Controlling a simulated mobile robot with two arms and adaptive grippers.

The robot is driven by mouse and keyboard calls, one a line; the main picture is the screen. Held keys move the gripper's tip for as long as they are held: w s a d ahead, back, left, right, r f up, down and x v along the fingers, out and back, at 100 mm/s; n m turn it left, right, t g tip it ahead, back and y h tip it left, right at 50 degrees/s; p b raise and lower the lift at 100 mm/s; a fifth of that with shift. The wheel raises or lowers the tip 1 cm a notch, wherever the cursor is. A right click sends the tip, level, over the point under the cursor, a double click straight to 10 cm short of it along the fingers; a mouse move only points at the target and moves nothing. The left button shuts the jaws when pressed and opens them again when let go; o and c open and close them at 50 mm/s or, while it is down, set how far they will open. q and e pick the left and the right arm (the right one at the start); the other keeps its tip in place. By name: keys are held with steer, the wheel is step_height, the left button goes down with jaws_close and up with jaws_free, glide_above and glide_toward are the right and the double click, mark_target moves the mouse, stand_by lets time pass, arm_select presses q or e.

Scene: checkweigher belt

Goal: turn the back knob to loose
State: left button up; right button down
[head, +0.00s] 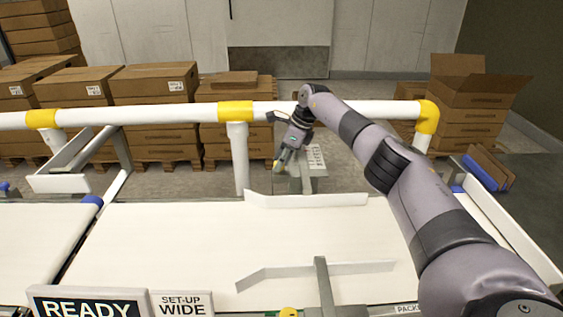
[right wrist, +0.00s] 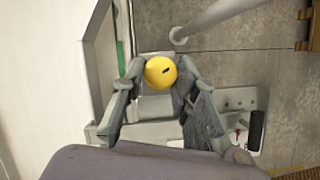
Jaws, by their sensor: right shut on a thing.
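The back knob is a round yellow knob with a small dark mark; it shows in the right wrist view (right wrist: 158,75) between my fingers. In the head view my right gripper (head: 281,163) reaches over the white railing from the right, down to the bracket behind the belt, and mostly hides this knob. In the right wrist view my right gripper (right wrist: 155,85) is shut on the knob, one finger on each side. A second yellow knob (head: 288,312) shows at the bottom edge of the head view. My left gripper is not in view.
A white railing with yellow joints (head: 170,113) runs behind the white belt (head: 190,235). A back guide rail (head: 310,200) and a front guide rail (head: 345,268) lie over the belt. Signs reading READY (head: 88,304) and SET-UP WIDE (head: 182,303) stand in front. Cartons (head: 155,85) are stacked behind.

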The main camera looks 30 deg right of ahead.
stand_by(0.4)
steer(key=c, duration=1.2)
jaws_free()
steer(key=shift+c, duration=0.2)
steer(key=v, duration=1.2)
steer(key=shift+w+d+f, duration=0.1)
